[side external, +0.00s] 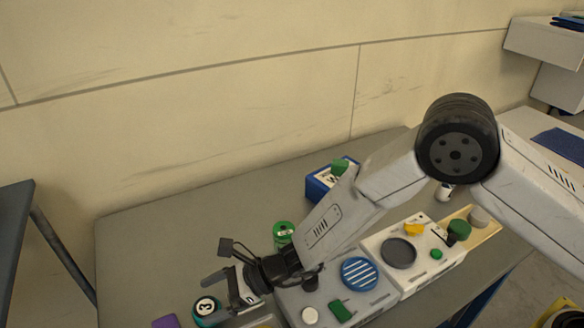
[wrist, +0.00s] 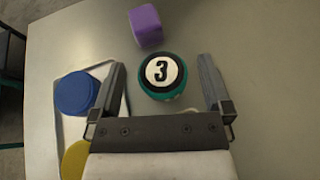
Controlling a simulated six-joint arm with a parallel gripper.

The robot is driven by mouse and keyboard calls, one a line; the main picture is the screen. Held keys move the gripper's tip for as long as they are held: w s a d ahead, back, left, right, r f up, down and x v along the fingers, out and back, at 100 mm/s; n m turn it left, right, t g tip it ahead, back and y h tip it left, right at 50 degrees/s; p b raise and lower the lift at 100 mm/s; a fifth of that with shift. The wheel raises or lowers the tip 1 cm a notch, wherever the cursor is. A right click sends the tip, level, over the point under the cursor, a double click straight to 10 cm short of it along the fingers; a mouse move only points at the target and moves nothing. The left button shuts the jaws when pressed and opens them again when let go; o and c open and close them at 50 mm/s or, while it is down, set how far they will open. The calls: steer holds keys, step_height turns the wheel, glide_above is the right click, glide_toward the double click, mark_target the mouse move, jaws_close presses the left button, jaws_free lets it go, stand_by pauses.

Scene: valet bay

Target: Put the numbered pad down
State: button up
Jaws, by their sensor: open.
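My gripper (wrist: 163,78) is open, one finger on each side of the pad, with a clear gap between pad and fingers. The pad appears to rest on the grey table (side external: 160,240). In the side view my gripper (side external: 222,291) is low over the table's near left part, beside the pad.
A purple block (wrist: 146,26) lies just beyond the pad. A blue disc (wrist: 76,93) and a yellow disc (wrist: 76,160) are left of my gripper. Grey and white panels with a striped blue disc (side external: 359,273), a green can (side external: 284,234) and a blue box (side external: 320,183) stand nearby.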

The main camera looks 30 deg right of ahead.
steer(key=v, duration=1)
steer(key=shift+f, duration=0.1)
steer(key=shift+d, duration=0.1)
steer(key=s+d+n+g+h, duration=0.1)
steer(key=s+d+n+h, duration=0.1)
steer(key=d, duration=0.3)
steer(key=s+d+r+n+g+h, duration=0.1)
steer(key=s+d+n+h, duration=0.1)
steer(key=d+n, duration=0.2)
steer(key=s+d+n+g+h, duration=0.1)
steer(key=s+d+n, duration=0.2)
steer(key=d+n, duration=0.1)
steer(key=shift+s+d+r+h, duration=0.1)
steer(key=shift+d+r+h, duration=0.3)
steer(key=shift+d, duration=0.45)
steer(key=s+d+r+n+t+h, duration=0.1)
steer(key=s+d+n+h, duration=0.1)
steer(key=d+n, duration=0.3)
steer(key=s+d+r+n+t+h, duration=0.1)
steer(key=d+n+h, duration=0.4)
steer(key=d, duration=0.8)
steer(key=shift+s+d+r+n+t, duration=0.25)
steer(key=shift+s+r+n, duration=0.2)
steer(key=shift+r, duration=0.35)
